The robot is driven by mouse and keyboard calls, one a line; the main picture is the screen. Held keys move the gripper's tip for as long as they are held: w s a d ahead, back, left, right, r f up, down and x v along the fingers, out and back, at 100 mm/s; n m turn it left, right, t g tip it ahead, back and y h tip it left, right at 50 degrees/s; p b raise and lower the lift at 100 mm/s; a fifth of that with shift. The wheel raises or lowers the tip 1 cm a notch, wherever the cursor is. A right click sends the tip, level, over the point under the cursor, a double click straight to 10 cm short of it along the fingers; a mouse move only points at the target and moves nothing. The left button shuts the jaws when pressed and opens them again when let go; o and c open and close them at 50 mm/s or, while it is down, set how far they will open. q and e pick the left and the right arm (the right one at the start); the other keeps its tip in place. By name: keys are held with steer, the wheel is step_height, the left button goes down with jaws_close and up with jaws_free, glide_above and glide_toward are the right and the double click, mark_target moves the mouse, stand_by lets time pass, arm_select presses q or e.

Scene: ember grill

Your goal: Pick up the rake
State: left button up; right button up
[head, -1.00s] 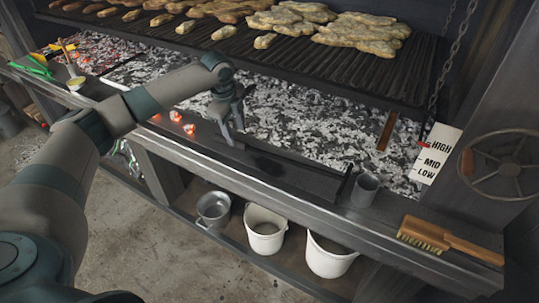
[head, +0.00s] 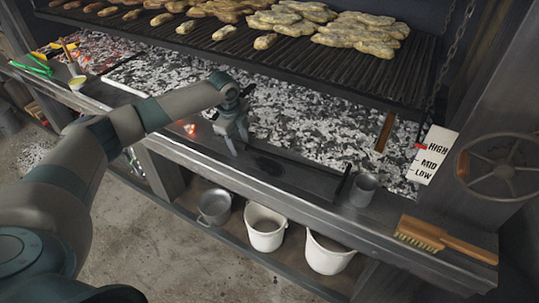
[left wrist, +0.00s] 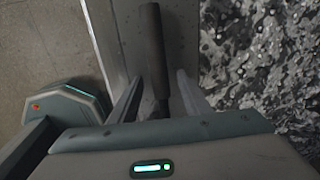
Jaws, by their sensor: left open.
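The rake's dark handle (left wrist: 155,50) shows in the left wrist view, lying lengthwise on the metal ledge. Its near part runs out of sight under my gripper body. My left gripper (head: 240,148) is open and empty, pointing down at the front ledge of the grill in the head view. In the left wrist view its two fingers (left wrist: 158,80) lie on either side of the handle, apart from each other. I cannot tell how far above the handle they are. In the head view the handle is hard to make out against the dark ledge. My right gripper is not in view.
Ash and coals (head: 300,120) lie behind the ledge, under the grill grate (head: 340,68) with food. A metal cup (head: 363,190) and a brush (head: 445,240) stand and lie to the right. White buckets (head: 265,228) sit on the shelf below. A handwheel (head: 497,167) is far right.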

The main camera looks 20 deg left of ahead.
arm_select(q)
jaws_close()
steer(key=shift+w+r, duration=0.1)
